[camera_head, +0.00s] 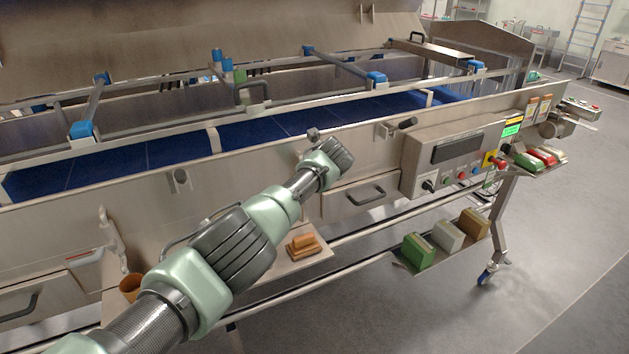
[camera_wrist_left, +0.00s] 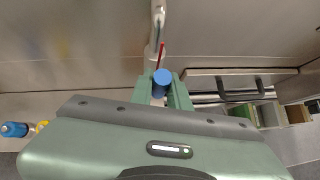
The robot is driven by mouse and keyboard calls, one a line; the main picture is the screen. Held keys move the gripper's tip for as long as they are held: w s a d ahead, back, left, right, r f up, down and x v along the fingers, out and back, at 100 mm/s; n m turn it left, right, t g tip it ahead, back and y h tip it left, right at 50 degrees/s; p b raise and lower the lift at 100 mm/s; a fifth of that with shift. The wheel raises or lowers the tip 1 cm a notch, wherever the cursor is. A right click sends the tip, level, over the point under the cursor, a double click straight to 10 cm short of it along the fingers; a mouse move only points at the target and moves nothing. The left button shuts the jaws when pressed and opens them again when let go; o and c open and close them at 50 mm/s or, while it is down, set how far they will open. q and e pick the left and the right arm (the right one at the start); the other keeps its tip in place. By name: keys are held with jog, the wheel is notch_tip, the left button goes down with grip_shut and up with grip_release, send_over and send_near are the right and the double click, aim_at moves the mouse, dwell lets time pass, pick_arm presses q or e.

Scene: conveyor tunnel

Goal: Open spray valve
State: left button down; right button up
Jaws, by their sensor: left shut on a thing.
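My left arm reaches in from the lower left in the head view, and its gripper (camera_head: 325,165) is up against the front of the conveyor frame, left of the control box. In the left wrist view the two green fingers of my left gripper (camera_wrist_left: 160,90) are closed around a round blue knob (camera_wrist_left: 162,77), seemingly the spray valve's handle. A thin red part (camera_wrist_left: 162,50) shows just beyond the knob, below a metal pipe (camera_wrist_left: 157,22). In the head view my gripper hides the knob. My right gripper is in neither view.
The control box (camera_head: 460,150) with buttons sits right of my gripper. A drawer (camera_head: 365,196) with a dark handle is just below. A low shelf (camera_head: 400,262) holds several coloured blocks. The blue conveyor belt (camera_head: 270,130) runs behind. Floor at lower right is clear.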

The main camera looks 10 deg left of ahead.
pick_arm(q)
jog(key=shift+s+f, duration=0.15)
jog(key=shift+f, duration=0.1)
jog(key=c, duration=1.3)
grip_release()
jog(key=shift+d, duration=0.1)
jog(key=shift+c, duration=0.2)
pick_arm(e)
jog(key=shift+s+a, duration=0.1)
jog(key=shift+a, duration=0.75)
pick_arm(q)
jog(key=shift+r, duration=0.1)
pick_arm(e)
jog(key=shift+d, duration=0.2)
pick_arm(q)
jog(key=shift+r, duration=0.15)
jog(key=v, duration=0.7)
jog(key=shift+d+p, duration=0.15)
jog(key=shift+p, duration=0.15)
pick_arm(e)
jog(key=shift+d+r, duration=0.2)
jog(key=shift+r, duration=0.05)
pick_arm(q)
jog(key=shift+s, duration=0.1)
